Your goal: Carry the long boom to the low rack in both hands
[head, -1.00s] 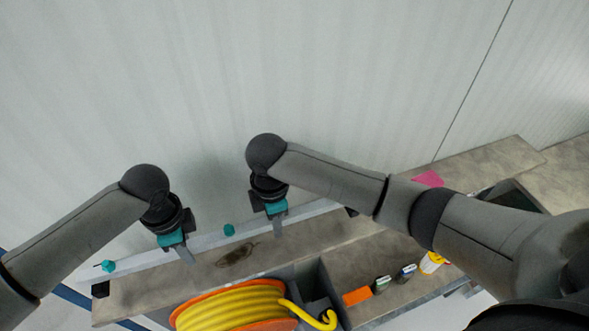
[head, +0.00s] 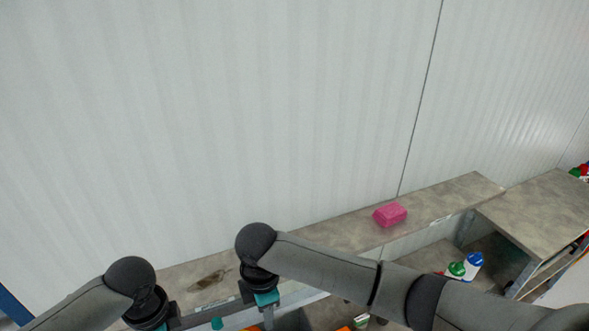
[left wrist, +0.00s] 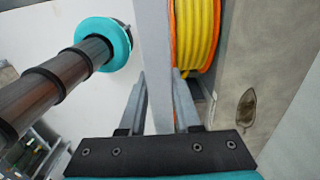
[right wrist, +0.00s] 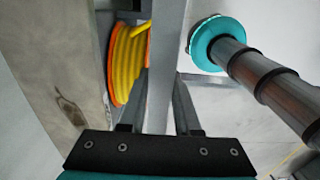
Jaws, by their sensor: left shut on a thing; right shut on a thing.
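The long boom is a grey straight bar that shows in the left wrist view (left wrist: 154,50) and the right wrist view (right wrist: 167,60). My left gripper (left wrist: 157,103) is shut on it, with one finger on each side. My right gripper (right wrist: 160,103) is shut on it in the same way, further right along the bar. In the head view my right gripper (head: 267,312) shows at the bottom edge, while the left fingertips are cut off. Most of the boom is below the head picture. I cannot single out the low rack.
A stone-coloured ledge (head: 345,232) runs along the pale wall, with a pink block (head: 390,214) on it. A shelf unit (head: 545,210) stands at right, near green- and blue-capped bottles (head: 465,267). A yellow hose reel (left wrist: 197,35) lies beyond the boom.

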